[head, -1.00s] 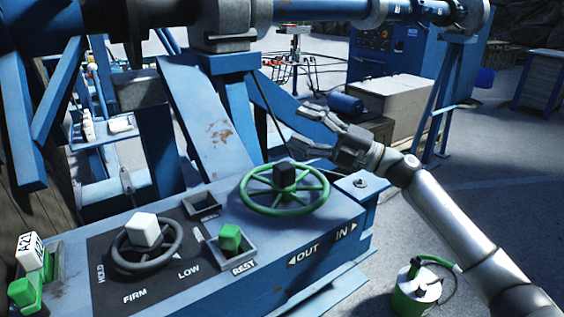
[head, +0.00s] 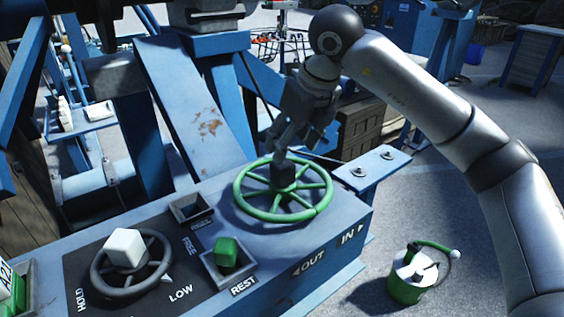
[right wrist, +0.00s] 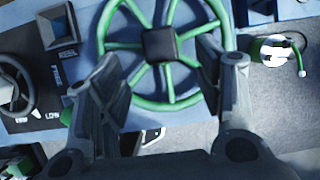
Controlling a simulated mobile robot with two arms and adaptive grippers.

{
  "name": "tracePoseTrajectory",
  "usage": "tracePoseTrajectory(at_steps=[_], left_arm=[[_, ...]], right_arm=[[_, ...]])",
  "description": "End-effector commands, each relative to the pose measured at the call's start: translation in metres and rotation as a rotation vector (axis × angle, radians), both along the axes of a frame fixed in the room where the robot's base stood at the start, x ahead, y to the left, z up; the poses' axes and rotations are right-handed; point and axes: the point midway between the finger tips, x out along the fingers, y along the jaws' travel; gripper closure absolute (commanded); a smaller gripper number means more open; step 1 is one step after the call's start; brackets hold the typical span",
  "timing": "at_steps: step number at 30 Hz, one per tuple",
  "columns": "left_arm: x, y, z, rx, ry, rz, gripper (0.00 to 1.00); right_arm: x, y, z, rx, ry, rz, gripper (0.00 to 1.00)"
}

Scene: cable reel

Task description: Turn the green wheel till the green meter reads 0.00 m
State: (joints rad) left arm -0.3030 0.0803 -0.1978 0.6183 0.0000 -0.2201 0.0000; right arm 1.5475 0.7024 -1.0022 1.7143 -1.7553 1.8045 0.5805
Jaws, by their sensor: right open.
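The green wheel (head: 316,204) lies flat on the blue console, with several spokes and a black square hub (head: 284,176). My right gripper (head: 279,145) is above the wheel at its hub, pointing down. In the right wrist view the wheel (right wrist: 178,104) shows with its black hub (right wrist: 160,45) between and beyond the two open fingers of my right gripper (right wrist: 165,75). I cannot tell whether the fingers touch the wheel. The left gripper is not in view. No green meter reading is visible.
Left on the blue console (head: 225,290) are a dark wheel with a white block (head: 126,248) and a green block (head: 227,252) in the REST tray. OUT and IN arrows mark the front. A green-white can (head: 407,280) stands on the floor at right, with free floor around it.

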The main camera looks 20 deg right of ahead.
Motion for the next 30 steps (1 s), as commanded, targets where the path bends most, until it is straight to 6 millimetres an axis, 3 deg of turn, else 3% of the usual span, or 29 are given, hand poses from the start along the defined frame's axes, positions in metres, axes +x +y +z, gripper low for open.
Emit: tracePoseTrajectory(at_steps=[6,12,25,30], left_arm=[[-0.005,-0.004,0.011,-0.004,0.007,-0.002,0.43],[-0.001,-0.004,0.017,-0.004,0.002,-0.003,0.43],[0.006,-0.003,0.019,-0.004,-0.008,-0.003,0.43],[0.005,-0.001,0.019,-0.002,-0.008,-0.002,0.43]], right_arm=[[0.015,0.006,-0.039,0.002,0.005,0.0,0.39],[0.025,0.009,-0.065,0.003,0.003,0.001,0.39],[0.03,0.011,-0.075,0.004,0.0,0.002,0.39],[0.03,0.011,-0.075,0.004,0.0,0.002,0.61]])
